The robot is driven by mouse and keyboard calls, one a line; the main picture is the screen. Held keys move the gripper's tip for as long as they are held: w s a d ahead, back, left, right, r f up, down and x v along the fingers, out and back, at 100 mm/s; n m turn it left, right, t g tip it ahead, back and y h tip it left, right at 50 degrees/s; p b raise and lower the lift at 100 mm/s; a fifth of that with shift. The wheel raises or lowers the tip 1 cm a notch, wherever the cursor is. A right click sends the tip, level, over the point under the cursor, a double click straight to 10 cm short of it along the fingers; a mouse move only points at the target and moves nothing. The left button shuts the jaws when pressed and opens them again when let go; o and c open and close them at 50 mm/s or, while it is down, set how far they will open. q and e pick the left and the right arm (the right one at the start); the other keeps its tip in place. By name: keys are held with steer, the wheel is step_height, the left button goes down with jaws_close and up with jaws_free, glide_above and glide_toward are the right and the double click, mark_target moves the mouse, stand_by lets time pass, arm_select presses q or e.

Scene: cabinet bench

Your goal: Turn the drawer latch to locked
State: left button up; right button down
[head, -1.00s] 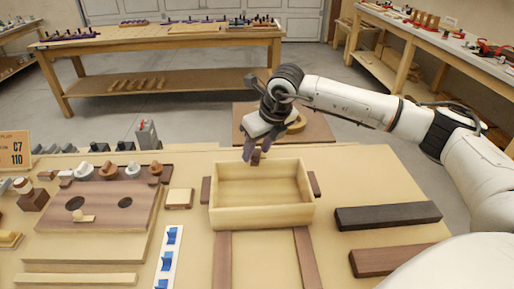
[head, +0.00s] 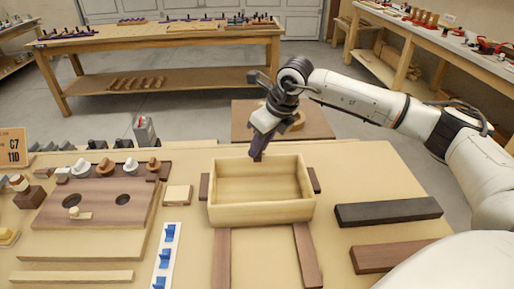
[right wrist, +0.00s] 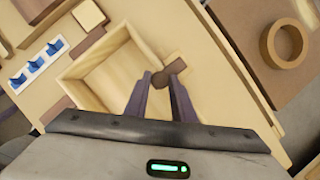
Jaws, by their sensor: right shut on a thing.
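The drawer (head: 262,211) is an open, pale wooden box in the middle of the bench, and it looks empty. The latch (right wrist: 166,74) is a small dark brown piece by the drawer's far wall; only a bit of it shows in the head view (head: 258,157). My right gripper (head: 257,153) reaches down behind that wall. In the right wrist view its purple fingers (right wrist: 162,80) are shut on the latch, which sticks out past the fingertips. My left gripper is not in view.
Brown runners (head: 221,256) lie in front of the drawer. Two dark bars (head: 388,212) lie to the right. A brown board with holes (head: 97,206) and a white strip with blue hooks (head: 167,256) are at left. A round wooden ring (right wrist: 285,43) lies beyond the latch.

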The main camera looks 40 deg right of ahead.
stand_by(0.3)
steer(key=c, duration=1.5)
jaws_free()
steer(key=shift+d, duration=0.1)
steer(key=b+v, duration=0.1)
steer(key=v, duration=0.9)
steer(key=shift+s+r, duration=0.1)
steer(key=shift+r, duration=0.1)
steer(key=shift+s+f, duration=0.1)
